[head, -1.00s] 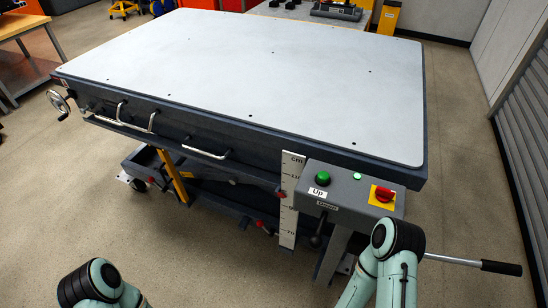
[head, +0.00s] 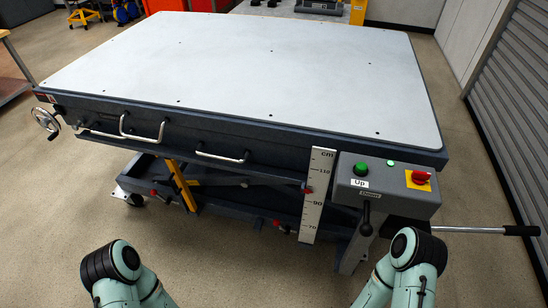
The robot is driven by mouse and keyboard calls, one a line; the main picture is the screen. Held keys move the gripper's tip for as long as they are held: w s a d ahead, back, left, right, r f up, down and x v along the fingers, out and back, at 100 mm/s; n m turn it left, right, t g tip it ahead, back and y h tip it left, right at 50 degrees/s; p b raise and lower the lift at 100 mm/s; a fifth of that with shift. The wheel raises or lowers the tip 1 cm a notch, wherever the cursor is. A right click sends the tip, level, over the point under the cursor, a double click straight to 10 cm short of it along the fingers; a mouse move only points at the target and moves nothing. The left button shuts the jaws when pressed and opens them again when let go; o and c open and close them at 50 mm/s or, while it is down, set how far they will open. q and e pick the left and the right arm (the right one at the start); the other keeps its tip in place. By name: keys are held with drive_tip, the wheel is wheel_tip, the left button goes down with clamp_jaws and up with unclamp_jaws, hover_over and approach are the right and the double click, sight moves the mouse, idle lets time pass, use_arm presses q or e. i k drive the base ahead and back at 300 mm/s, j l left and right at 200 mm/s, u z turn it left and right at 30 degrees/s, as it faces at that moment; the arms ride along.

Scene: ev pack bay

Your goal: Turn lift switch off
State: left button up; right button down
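The lift's control box (head: 385,189) is a grey box at the front right corner of the lift table. A red switch (head: 420,178) stands on its yellow plate at the box's right end. A green button (head: 361,169) with an "Up" label is at the left, and a small lit green lamp (head: 390,162) is between them. A black-knobbed lever hangs below the "Down" label. The switch's exact setting is too small to tell. Both my arms show only as links at the bottom edge, and neither gripper is in view. Nothing touches the box.
The large lift table (head: 245,70) has a bare pale top. A height scale (head: 318,195) stands left of the box. A long handle (head: 485,230) with a black grip sticks out to the right beneath it. A shutter wall (head: 515,110) is at the right. The front floor is clear.

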sight(419, 178)
drive_tip(key=j+z, duration=0.1)
drive_tip(key=z, duration=1.4)
